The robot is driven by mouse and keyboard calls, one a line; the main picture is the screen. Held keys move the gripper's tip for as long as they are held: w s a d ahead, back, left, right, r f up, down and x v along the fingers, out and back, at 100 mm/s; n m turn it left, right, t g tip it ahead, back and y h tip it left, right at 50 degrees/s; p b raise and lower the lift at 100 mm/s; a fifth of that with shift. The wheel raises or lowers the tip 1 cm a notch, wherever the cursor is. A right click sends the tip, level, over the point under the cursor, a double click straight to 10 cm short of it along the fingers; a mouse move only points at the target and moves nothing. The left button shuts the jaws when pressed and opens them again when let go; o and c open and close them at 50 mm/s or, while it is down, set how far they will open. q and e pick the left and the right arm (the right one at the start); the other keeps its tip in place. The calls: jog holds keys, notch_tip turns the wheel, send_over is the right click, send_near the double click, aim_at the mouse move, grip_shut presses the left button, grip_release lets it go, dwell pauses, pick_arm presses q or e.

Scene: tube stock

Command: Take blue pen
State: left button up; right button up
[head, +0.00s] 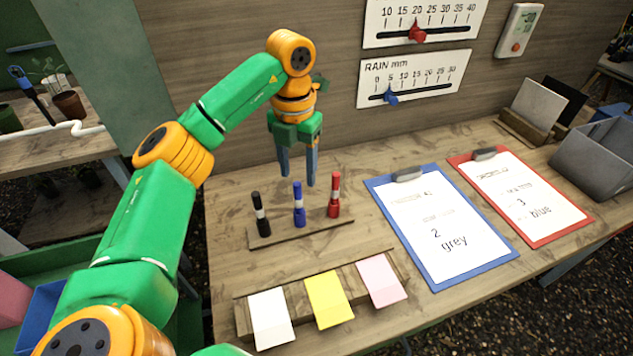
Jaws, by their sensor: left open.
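A blue pen (299,206) stands upright in a wooden holder (282,236) on the workbench. A black pen (261,215) stands to its left and a red pen (334,196) to its right in the same holder. My left gripper (298,180) points down with its fingers apart and nothing between them. In the picture its fingertips are just above and around the top of the blue pen; whether they are directly over it or behind it I cannot tell. My right gripper is not in view.
A blue clipboard (481,259) and a red clipboard (573,228) lie to the right. White (270,320), yellow (329,300) and pink (381,281) cards rest on a wooden block in front. A grey bin (597,160) stands at the far right. A wooden wall rises behind.

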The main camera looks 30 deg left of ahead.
aim_at(295, 186)
pick_arm(q)
jog(key=f, duration=0.1)
jog(key=s+f+p, duration=0.1)
jog(key=f, duration=0.1)
jog(key=shift+s+d+f+p, duration=0.1)
jog(key=shift+s+d+p, duration=0.05)
jog(key=shift+s+p, duration=0.2)
jog(key=f, duration=0.2)
jog(key=shift+w+f, duration=0.2)
jog(key=shift+f, duration=0.2)
jog(key=shift+w+f, duration=0.2)
jog(key=shift+f, duration=0.05)
jog(key=shift+s, duration=0.1)
grip_shut()
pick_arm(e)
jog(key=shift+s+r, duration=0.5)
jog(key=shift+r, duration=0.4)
